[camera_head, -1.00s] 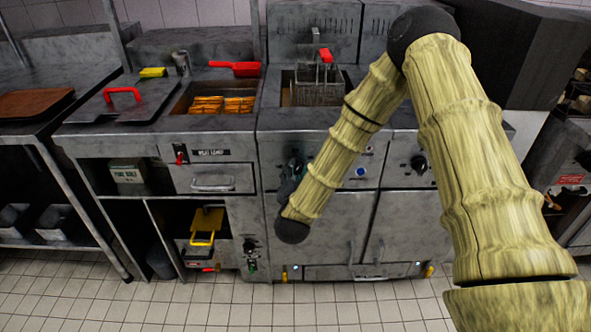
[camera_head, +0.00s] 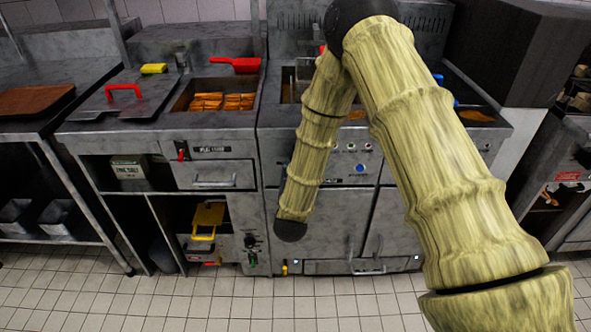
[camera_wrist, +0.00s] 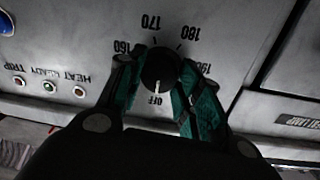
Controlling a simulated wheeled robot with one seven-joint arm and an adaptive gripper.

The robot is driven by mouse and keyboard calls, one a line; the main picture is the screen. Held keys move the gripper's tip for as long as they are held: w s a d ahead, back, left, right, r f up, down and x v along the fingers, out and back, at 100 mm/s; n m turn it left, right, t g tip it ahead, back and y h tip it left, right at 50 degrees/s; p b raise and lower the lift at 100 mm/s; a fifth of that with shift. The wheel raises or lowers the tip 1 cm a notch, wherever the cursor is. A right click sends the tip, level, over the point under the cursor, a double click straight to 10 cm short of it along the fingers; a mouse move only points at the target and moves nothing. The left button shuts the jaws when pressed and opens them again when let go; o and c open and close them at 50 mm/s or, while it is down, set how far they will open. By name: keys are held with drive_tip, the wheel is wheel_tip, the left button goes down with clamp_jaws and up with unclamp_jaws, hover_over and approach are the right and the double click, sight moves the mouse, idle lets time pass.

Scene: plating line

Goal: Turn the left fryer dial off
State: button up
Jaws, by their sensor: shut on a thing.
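The fryer dial (camera_wrist: 160,66) is a round black knob on the grey panel, seen in the wrist view. Printed temperatures ring it, with an OFF mark (camera_wrist: 155,100). A pale pointer mark on the knob lines up with OFF. My gripper (camera_wrist: 157,72) has its dark, green-padded fingers on both sides of the knob and is shut on it.
Indicator lights (camera_wrist: 48,87) sit beside the dial in the wrist view. In the head view, a heated well with fried food (camera_head: 222,102), a red-handled scoop (camera_head: 236,65) and a lid with a red handle (camera_head: 123,91) are left of the fryer. The floor in front is clear.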

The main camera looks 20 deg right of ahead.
drive_tip(key=shift+s+a+f, duration=0.1)
drive_tip(key=shift+f, duration=0.1)
drive_tip(key=o, duration=0.9)
drive_tip(key=shift+c, duration=0.2)
drive_tip(key=shift+o, duration=0.9)
drive_tip(key=shift+r, duration=0.1)
drive_tip(key=v, duration=1.2)
